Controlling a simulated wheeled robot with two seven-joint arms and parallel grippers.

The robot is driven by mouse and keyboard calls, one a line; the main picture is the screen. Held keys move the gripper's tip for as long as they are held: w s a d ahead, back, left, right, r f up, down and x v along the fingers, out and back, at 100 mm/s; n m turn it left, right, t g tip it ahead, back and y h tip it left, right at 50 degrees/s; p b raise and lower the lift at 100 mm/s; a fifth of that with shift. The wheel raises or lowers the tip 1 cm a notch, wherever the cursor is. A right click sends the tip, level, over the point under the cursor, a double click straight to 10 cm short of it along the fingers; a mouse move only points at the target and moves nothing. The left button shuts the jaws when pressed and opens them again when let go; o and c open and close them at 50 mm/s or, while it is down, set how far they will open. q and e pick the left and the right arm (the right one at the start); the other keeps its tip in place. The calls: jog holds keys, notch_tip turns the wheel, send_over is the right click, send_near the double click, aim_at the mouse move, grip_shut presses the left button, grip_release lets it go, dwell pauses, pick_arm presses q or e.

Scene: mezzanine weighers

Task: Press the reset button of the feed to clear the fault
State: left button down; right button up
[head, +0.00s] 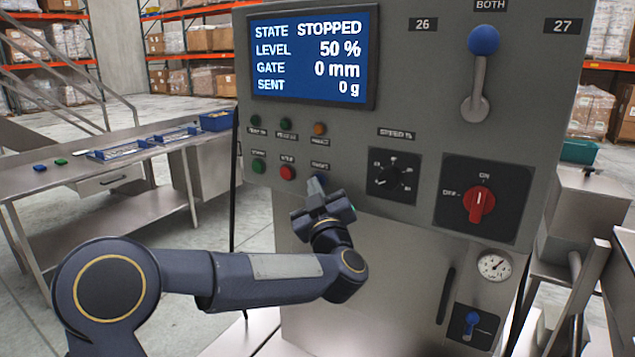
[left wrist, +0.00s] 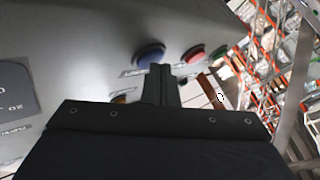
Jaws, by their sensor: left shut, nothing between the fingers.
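The feed's grey control panel (head: 400,130) has a row of a green button (head: 258,166), a red button (head: 287,172) and a blue button (head: 320,178); the small label above the blue one is too blurred to read surely. My left gripper (head: 316,187) is shut and empty, its fingertips in front of the blue button and partly hiding it. In the left wrist view the shut fingertips (left wrist: 161,68) overlap the lower right edge of the blue button (left wrist: 150,54); I cannot tell whether they touch. The screen (head: 311,58) reads STATE STOPPED. My right gripper is not in view.
Two green lamps and an amber lamp (head: 320,128) sit above the buttons. To their right are a black dial (head: 389,176), a red rotary switch (head: 480,204) and a blue-knobbed lever (head: 482,60). A steel table (head: 60,180) stands at left.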

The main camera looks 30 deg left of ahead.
pick_arm(q)
jog(key=shift+s, duration=0.1)
dwell(0.3)
jog(key=shift+s+b, duration=0.35)
jog(key=shift+s, duration=0.35)
jog(key=s, duration=0.1)
jog(key=s+b, duration=0.1)
jog(key=s, duration=0.3)
jog(key=shift+a, duration=0.25)
dwell(0.6)
